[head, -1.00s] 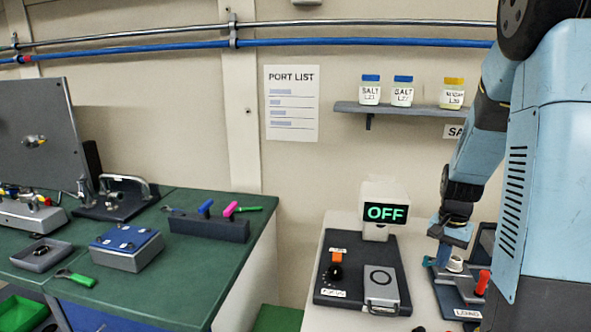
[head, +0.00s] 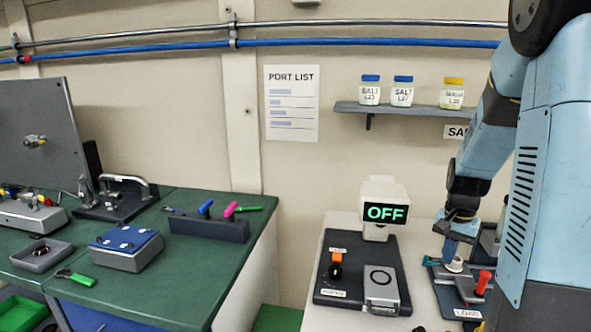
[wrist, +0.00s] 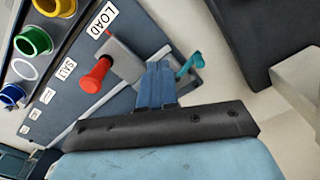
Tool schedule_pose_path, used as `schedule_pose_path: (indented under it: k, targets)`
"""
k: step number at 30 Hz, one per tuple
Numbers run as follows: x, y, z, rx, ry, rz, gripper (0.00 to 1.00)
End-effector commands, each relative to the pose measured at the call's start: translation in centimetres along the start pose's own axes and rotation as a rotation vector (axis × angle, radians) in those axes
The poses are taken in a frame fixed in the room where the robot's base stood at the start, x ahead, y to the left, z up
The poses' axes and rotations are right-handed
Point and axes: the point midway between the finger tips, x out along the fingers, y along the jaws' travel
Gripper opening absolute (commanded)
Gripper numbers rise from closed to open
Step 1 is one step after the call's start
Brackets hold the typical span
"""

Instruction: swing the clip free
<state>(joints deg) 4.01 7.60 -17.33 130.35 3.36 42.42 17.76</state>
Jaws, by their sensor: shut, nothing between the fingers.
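A small teal clip (wrist: 190,64) sits at the end of the grey block beside the LOAD label (wrist: 103,20) in the wrist view. A teal piece (head: 431,261), probably the same clip, shows at the left edge of the load board in the head view. My gripper (wrist: 158,68) is shut and empty, its blue fingers just left of the clip in the wrist view. Whether they touch it I cannot tell. In the head view my gripper (head: 456,238) is over the back of the load board (head: 448,298).
A red-handled knob (wrist: 96,75) stands on the grey block, left of my fingers. Several coloured ring ports (wrist: 33,41) line the board's left side. A box with an OFF display (head: 386,213) and a dark panel (head: 328,292) stand left of the board.

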Motion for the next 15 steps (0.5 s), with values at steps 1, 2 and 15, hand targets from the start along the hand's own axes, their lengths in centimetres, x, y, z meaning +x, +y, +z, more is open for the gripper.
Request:
schedule_pose_path:
  k: [1,2,15]
  targets:
    - [-0.4,-0.1,0.0,0.0,0.002,-0.001,0.0]
    - [-0.6,-0.1,0.0,0.0,0.002,-0.001,0.0]
    - [-3.4,-0.5,0.3,-0.001,0.002,-0.001,0.0]
